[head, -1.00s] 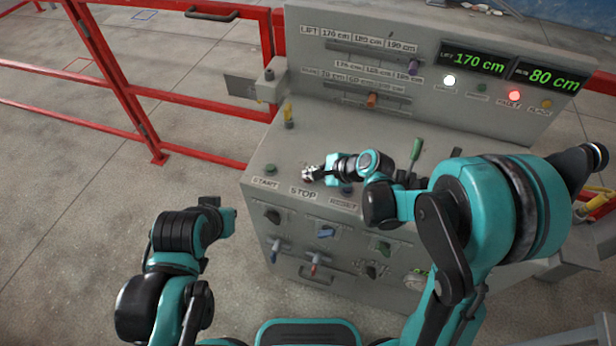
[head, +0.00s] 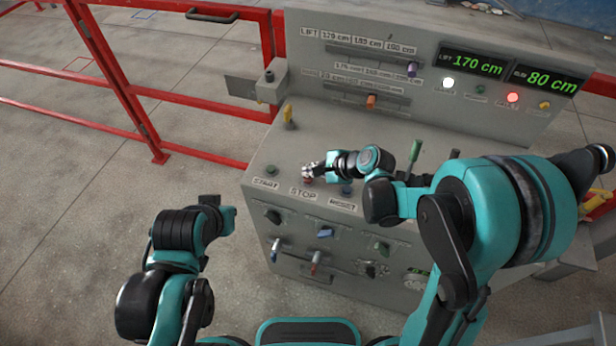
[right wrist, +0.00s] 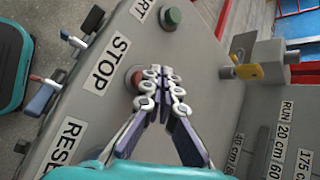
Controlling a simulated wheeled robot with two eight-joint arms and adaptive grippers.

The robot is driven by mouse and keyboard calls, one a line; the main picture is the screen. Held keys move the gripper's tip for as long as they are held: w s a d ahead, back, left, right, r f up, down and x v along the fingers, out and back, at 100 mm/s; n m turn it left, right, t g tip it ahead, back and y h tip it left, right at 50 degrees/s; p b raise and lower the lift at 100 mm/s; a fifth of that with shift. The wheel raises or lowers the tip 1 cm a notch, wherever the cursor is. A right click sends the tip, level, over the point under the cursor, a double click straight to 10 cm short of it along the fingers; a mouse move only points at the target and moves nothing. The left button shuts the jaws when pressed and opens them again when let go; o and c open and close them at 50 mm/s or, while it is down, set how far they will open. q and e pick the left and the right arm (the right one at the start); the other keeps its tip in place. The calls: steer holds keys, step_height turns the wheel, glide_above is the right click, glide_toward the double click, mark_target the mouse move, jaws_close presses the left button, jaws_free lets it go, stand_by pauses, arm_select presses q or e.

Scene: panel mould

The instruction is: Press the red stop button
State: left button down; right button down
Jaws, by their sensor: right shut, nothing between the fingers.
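The red stop button (right wrist: 134,77) sits on the sloping grey console beside the STOP label (right wrist: 106,62). In the head view the STOP label (head: 303,193) is just below my right gripper (head: 308,170), which covers most of the button. My right gripper is shut and empty. In the right wrist view its closed fingertips (right wrist: 153,76) are at the button's right edge and overlap part of it; I cannot tell whether they touch it. Of my left arm, only links show, and its fingers are not in view.
A green START button (head: 271,171) lies left of STOP, and a blue RESET button (head: 346,190) right of it. A yellow-handled switch (head: 288,115) and a green lever (head: 415,152) stand on the console. Red railings (head: 205,100) run behind and to the left.

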mark_target(311, 180)
steer(key=shift+r+p, duration=1.75)
steer(key=shift+r, duration=0.8)
steer(key=shift+f, duration=0.1)
steer(key=s+d+f+n+t+h+b, duration=0.1)
steer(key=s+d+n+h+b, duration=0.6)
steer(key=s+d+n, duration=0.9)
steer(key=s+d+b, duration=0.1)
steer(key=s+b, duration=0.1)
steer(key=b, duration=0.1)
steer(key=shift+s+f+t, duration=0.3)
steer(key=shift+f+t, duration=0.1)
